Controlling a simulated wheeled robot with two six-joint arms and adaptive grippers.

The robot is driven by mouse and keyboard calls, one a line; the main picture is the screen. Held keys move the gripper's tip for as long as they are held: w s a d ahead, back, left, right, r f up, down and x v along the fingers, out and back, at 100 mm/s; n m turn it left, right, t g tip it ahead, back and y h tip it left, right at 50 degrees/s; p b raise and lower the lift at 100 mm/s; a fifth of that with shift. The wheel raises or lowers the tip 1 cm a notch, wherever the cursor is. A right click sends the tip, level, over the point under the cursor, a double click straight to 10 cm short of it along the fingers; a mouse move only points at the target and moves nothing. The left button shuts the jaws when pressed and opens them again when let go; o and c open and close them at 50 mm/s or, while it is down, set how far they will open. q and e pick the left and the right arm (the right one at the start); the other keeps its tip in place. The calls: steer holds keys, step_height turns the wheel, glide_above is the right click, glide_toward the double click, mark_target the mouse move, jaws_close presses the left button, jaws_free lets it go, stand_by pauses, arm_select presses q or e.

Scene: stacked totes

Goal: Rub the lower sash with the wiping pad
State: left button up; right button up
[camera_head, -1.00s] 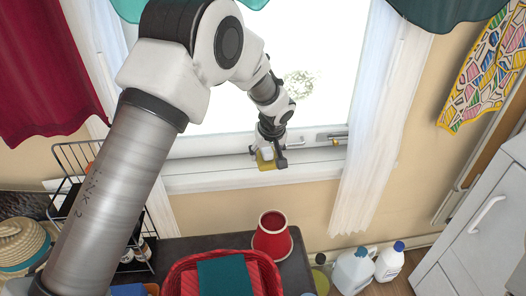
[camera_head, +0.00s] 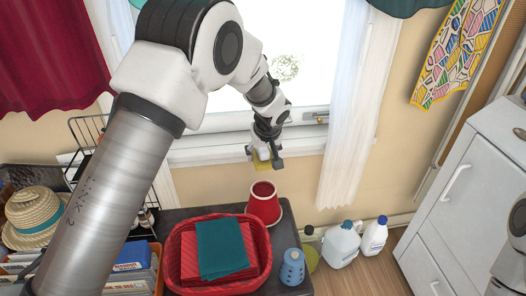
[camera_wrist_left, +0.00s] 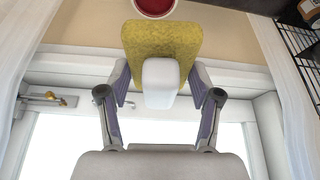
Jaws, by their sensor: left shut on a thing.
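My left gripper (camera_head: 263,153) is shut on the white handle (camera_wrist_left: 160,82) of the wiping pad (camera_wrist_left: 160,40). The pad is a yellow block; in the head view (camera_head: 262,164) it shows just below the gripper, in front of the sill's lower edge. The lower sash (camera_head: 225,121) is the white bottom rail of the bright window, behind and above the gripper. It also shows in the wrist view with a brass latch (camera_wrist_left: 45,98) at left. The pad appears apart from the sash. My right gripper is not in view.
A dark table below holds a red basket (camera_head: 175,265) with red and teal cloths, a red pot (camera_head: 264,203) and a blue item (camera_head: 292,267). A white curtain (camera_head: 345,120) hangs right of the gripper. A wire rack (camera_head: 88,130) stands left. Bottles (camera_head: 341,243) stand on the floor.

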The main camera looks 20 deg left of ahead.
mark_target(268, 166)
arm_select(q)
steer(key=s+d+m+p, duration=0.1)
steer(key=s+p, duration=0.1)
steer(key=s+d+r+m+h+p, duration=0.1)
steer(key=s+d+p, duration=0.1)
steer(key=p, duration=0.1)
steer(key=s+d+m+p, duration=0.1)
steer(key=s+p, duration=0.1)
steer(key=p, duration=0.1)
steer(key=shift+s+d+r+m+h, duration=0.15)
steer(key=shift+s+r+m+h, duration=0.15)
steer(key=shift+s+r+m, duration=0.1)
steer(key=s+d+r+m+t+h+p, duration=0.1)
steer(key=s+d+m+p, duration=0.1)
steer(key=s+p, duration=0.3)
steer(key=shift+s+d+m, duration=0.15)
steer(key=shift+s+m, duration=0.65)
steer(key=shift+s, duration=0.65)
